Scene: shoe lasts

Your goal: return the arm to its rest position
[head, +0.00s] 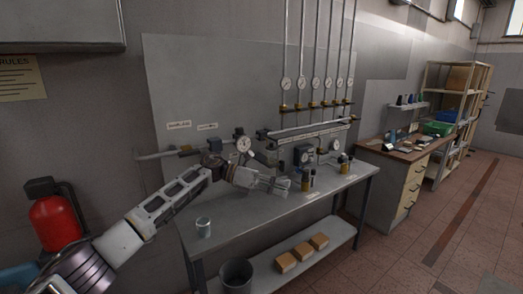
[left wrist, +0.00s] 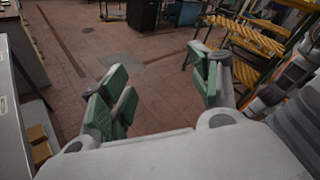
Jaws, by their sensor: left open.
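My left arm comes in from the lower left of the head view and reaches out over the grey metal bench (head: 262,222). My left gripper (head: 283,186) is above the bench, in front of the gauges and pipework, with its fingers pointing right. In the left wrist view my left gripper (left wrist: 160,88) is open, its green-padded fingers wide apart with nothing between them. Behind the fingers that view shows red-brown floor. My right arm and gripper are in neither view.
Dark-and-brass fittings (head: 308,181) stand to the gripper's right. Wooden blocks (head: 286,262) lie on the lower shelf, beside a bucket (head: 236,276). A red extinguisher (head: 55,222) is at the left. The floor at right is clear.

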